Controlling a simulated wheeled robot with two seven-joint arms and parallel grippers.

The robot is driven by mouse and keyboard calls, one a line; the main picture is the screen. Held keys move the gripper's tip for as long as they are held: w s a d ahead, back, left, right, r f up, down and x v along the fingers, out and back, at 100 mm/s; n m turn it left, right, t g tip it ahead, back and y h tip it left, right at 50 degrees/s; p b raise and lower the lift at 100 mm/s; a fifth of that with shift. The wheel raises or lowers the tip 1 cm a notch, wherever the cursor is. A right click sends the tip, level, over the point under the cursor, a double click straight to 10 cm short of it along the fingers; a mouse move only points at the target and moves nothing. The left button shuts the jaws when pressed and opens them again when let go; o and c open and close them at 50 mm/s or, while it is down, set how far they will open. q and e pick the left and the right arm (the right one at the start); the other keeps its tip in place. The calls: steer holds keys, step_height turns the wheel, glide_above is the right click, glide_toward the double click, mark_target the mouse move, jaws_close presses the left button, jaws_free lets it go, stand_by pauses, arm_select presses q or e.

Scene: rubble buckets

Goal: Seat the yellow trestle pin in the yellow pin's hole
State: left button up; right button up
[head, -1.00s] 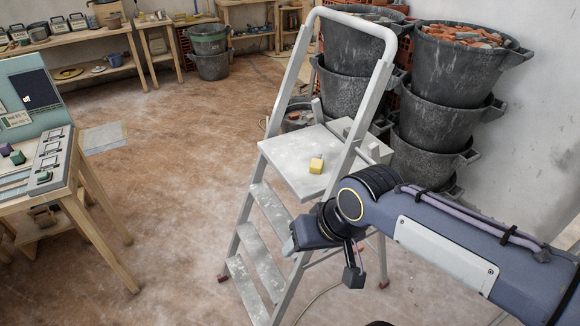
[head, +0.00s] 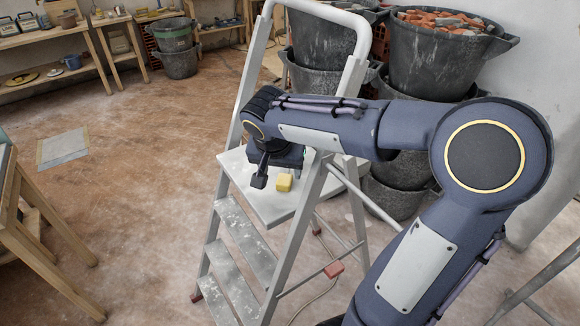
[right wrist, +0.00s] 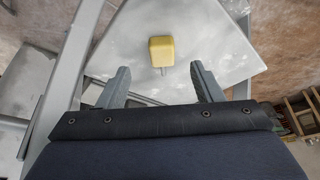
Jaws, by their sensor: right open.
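The yellow trestle pin (head: 284,183) lies on the top platform of the grey stepladder (head: 233,170). In the right wrist view the pin (right wrist: 161,49) shows a blocky yellow head and a short grey shank pointing toward my gripper. My right gripper (right wrist: 160,76) is open, its two fingers apart on either side of the shank's line, with the head just beyond the fingertips. Nothing is between the fingers except perhaps the shank's end. In the head view one dark fingertip shows left of the pin. The yellow pin's hole and my left gripper are not in view.
Stacked black buckets (head: 436,62), the top one full of rubble, stand behind the ladder at right. The ladder's tall rail stands close to my right arm. A wooden table (head: 45,240) is at the left edge. The floor between is mostly clear.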

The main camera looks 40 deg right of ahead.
mark_target(284, 179)
steer(key=shift+w+d+f, duration=0.3)
steer(key=shift+d+f, duration=0.05)
steer(key=shift+f, duration=0.15)
steer(key=shift+w+d+f, duration=0.25)
steer(key=shift+d+f, duration=0.05)
steer(key=shift+f, duration=0.15)
steer(key=x, duration=0.5)
steer(key=shift+w+d+f, duration=0.25)
steer(key=shift+w+d, duration=0.05)
steer(key=c, duration=1.1)
